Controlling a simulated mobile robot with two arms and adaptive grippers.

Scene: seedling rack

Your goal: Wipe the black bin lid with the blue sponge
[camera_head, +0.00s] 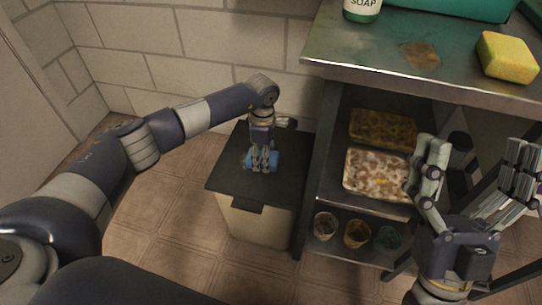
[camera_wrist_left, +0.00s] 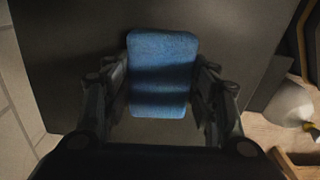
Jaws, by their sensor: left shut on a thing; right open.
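The black bin lid (camera_head: 228,178) tops a pale bin (camera_head: 255,226) on the floor left of the metal rack. My left gripper (camera_head: 263,168) points down over the lid and is shut on the blue sponge (camera_head: 278,159). In the left wrist view the blue sponge (camera_wrist_left: 163,65) sits between the two fingers, in front of the dark lid (camera_wrist_left: 75,60). Whether the sponge touches the lid is hard to tell. A small brownish patch shows beside the sponge on the lid. My right gripper (camera_head: 475,160) is open and empty in front of the rack, at the right.
The rack's metal top (camera_head: 380,62) holds a yellow sponge (camera_head: 508,57), a soap bottle (camera_head: 362,8) and a brown stain (camera_head: 420,54). Seedling trays (camera_head: 376,173) and several small pots (camera_head: 357,233) sit on shelves below. A brick wall (camera_head: 190,50) stands behind the bin.

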